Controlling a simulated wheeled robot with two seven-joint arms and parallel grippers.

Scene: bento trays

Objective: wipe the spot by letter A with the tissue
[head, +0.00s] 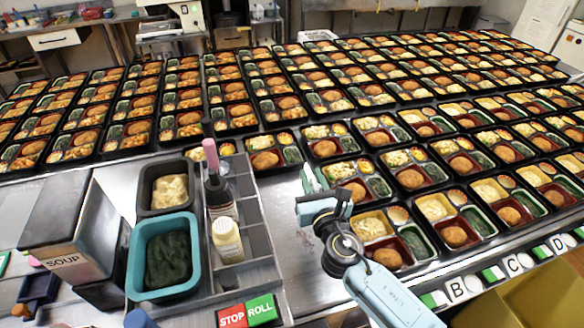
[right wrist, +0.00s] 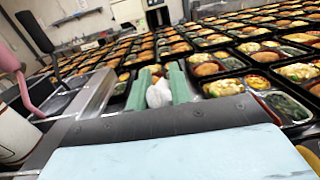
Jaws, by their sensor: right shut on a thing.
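My right gripper (head: 314,180) is above the steel counter, beside the near end of the tray rows and right of the grey caddy. In the right wrist view its two green fingers (right wrist: 158,88) are shut on a crumpled white tissue (right wrist: 158,94). The tissue is hard to make out in the head view. Letter tiles B (head: 457,289), C and D run along the counter's front edge. Letter A does not show; my right arm covers part of that edge. I cannot clearly make out the spot. My left gripper is not in view.
Rows of filled bento trays (head: 433,209) cover the counter. A grey caddy (head: 262,225) with bottles stands left of my right gripper, beside a teal tub (head: 131,262) of dark greens and a soup container (head: 68,262). Bare steel (head: 290,262) lies between caddy and arm.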

